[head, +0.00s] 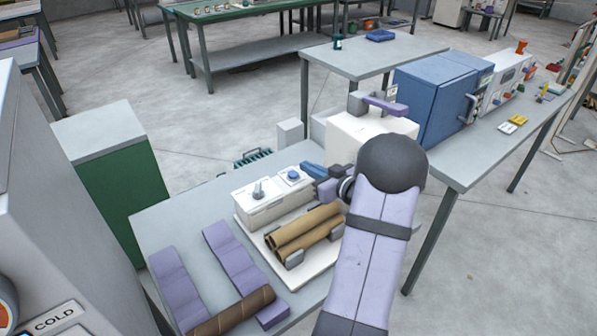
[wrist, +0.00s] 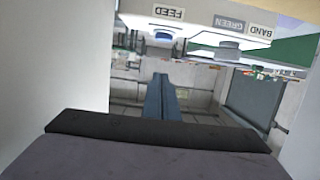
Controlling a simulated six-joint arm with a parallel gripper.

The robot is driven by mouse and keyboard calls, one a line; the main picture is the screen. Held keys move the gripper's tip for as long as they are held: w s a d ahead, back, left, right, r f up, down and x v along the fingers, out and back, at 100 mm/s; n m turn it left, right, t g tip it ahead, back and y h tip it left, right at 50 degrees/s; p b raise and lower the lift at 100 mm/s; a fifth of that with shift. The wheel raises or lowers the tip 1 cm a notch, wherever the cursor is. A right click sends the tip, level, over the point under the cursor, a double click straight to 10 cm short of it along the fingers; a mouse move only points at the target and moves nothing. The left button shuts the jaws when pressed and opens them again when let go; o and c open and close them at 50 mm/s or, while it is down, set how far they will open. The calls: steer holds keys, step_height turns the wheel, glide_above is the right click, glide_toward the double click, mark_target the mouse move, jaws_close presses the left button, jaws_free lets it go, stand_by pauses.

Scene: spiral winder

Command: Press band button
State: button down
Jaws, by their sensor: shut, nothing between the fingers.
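The white control box (head: 272,207) stands on the bench in the head view. On its right end is a blue button (head: 293,175); a grey lever knob (head: 258,190) stands to its left. My gripper (head: 306,167) has blue fingers, shut and empty, at the box's right rear corner, close to the button. Contact cannot be told in the head view; in the wrist view the fingertips (wrist: 160,78) appear apart from the button.
Cardboard tubes (head: 305,228) lie in a cradle in front of the box. Purple supports (head: 233,258) and a brown tube (head: 232,311) are at the front left. A white machine with a purple handle (head: 385,106) and a blue cabinet (head: 430,100) stand behind my arm.

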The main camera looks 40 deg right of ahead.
steer(key=p, duration=0.1)
glide_above(293, 174)
steer(key=f+v, duration=0.1)
steer(key=v, duration=0.2)
steer(key=shift+w+f, duration=0.1)
steer(key=shift+f, duration=0.35)
step_height(293, 174, down, 2)
steer(key=shift+p, duration=0.35)
steer(key=shift+d+f, duration=0.1)
steer(key=shift+f, duration=0.95)
steer(key=shift+f, duration=0.1)
